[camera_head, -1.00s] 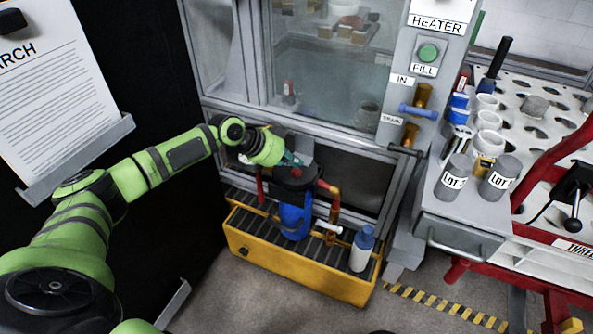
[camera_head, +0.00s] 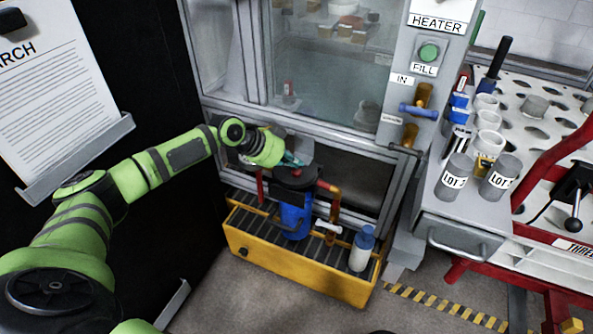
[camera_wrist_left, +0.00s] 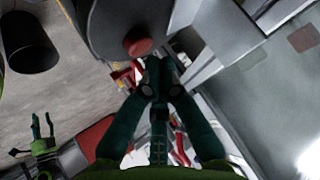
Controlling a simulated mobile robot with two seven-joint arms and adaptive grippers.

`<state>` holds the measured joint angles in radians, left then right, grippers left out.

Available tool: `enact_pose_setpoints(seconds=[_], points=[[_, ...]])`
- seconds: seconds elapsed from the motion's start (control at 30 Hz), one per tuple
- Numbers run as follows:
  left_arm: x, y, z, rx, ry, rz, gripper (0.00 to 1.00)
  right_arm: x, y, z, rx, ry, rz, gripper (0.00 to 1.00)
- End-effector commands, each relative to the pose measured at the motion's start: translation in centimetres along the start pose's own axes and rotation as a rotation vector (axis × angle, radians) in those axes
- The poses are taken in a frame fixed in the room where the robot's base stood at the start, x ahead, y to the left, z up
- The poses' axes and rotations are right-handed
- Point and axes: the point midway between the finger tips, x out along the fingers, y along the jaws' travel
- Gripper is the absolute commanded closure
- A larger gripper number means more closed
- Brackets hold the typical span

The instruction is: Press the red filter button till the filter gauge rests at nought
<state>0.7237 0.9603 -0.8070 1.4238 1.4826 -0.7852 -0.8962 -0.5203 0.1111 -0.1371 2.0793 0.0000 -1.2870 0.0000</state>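The filter, with a blue bowl (camera_head: 295,216) and a dark round head (camera_head: 296,178), stands over the yellow tray in the head view. The red button (camera_wrist_left: 138,47) shows in the left wrist view, on a dark round part. My left gripper (camera_head: 297,161) is at the filter head. In the wrist view its teal fingers (camera_wrist_left: 160,75) come together with nothing between them, just beside and below the button in the picture; contact cannot be told. My right gripper (camera_wrist_left: 42,124) shows at that view's left edge, its fingers apart and empty. No gauge dial can be read.
The yellow grated tray (camera_head: 290,277) also holds a white bottle with a blue cap (camera_head: 361,250). Copper pipe (camera_head: 334,206) runs beside the filter. The glazed cabinet (camera_head: 325,75) stands close behind. A cart with LOT jars (camera_head: 454,177) is at right. Floor in front is clear.

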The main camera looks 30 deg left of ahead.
Motion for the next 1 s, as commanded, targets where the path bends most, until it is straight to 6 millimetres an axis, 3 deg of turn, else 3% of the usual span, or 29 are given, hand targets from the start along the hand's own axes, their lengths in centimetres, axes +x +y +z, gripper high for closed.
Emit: enact_pose_setpoints(seconds=[1.0], points=[[0.85,0.34,0.8,0.0,0.0,0.0,1.0,0.72,-0.01,0.16,0.0,0.001,0.0,0.6]])
